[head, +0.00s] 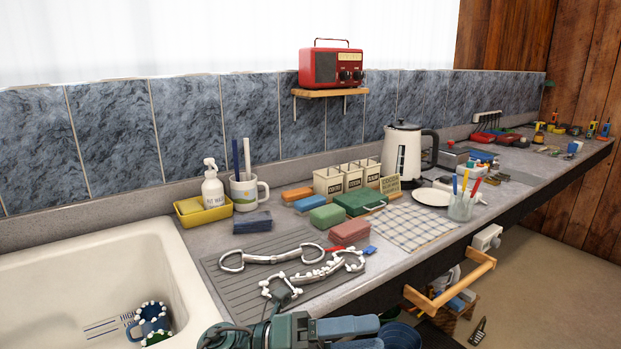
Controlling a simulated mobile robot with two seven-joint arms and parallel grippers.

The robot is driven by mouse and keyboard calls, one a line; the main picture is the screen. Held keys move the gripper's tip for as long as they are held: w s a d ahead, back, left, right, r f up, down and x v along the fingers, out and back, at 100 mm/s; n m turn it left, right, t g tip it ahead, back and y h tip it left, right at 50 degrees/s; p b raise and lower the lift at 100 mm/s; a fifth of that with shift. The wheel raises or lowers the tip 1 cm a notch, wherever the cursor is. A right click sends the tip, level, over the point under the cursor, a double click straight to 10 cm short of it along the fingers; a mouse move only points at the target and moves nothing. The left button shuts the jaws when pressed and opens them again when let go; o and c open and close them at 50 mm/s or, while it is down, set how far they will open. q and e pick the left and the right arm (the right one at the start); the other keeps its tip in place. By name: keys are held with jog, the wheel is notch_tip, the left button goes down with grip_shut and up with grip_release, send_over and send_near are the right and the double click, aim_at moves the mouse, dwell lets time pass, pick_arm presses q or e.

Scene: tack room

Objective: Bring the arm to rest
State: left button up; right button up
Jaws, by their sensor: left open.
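My left gripper (378,335), with blue-grey fingers, shows at the bottom edge of the head view, pointing right. It is open, with nothing visible between its fingers. It is in front of the counter's front edge, near the ribbed draining area (225,277). My right gripper is not in view. Two metal horse bits lie on the draining area beyond my left gripper: a plainer one (270,259) and one with white foam-like blobs (318,270).
The white sink (90,262) at left holds a blue mug (150,322) with white blobs. A wooden rail (455,290) juts from the counter front. Sponges, canisters, a kettle (402,150) and a pen cup (461,206) crowd the counter. Open floor (545,255) lies at right.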

pick_arm(q)
jog(key=w+a+f+n+t+y, duration=0.1)
jog(key=a+f+n+t+y, duration=0.45)
jog(key=n+t, duration=0.6)
jog(key=w+a+f+n+t+y, duration=0.1)
jog(key=a+f+n+t+y, duration=0.45)
jog(key=n, duration=1.15)
jog(key=s+a+f+n+g+y+p, duration=0.2)
jog(key=s+a+f+n+y, duration=0.1)
jog(key=s+a+f+n, duration=0.1)
jog(key=s+a+f+n+g+y+p, duration=0.1)
jog(key=s+a+f+n+g+y, duration=0.2)
jog(key=s+a+f+n, duration=0.2)
jog(key=s+f, duration=0.3)
jog(key=f, duration=0.3)
jog(key=shift+s+a+n+p, duration=0.15)
jog(key=shift+a+n+p, duration=0.15)
jog(key=shift+n+p, duration=0.1)
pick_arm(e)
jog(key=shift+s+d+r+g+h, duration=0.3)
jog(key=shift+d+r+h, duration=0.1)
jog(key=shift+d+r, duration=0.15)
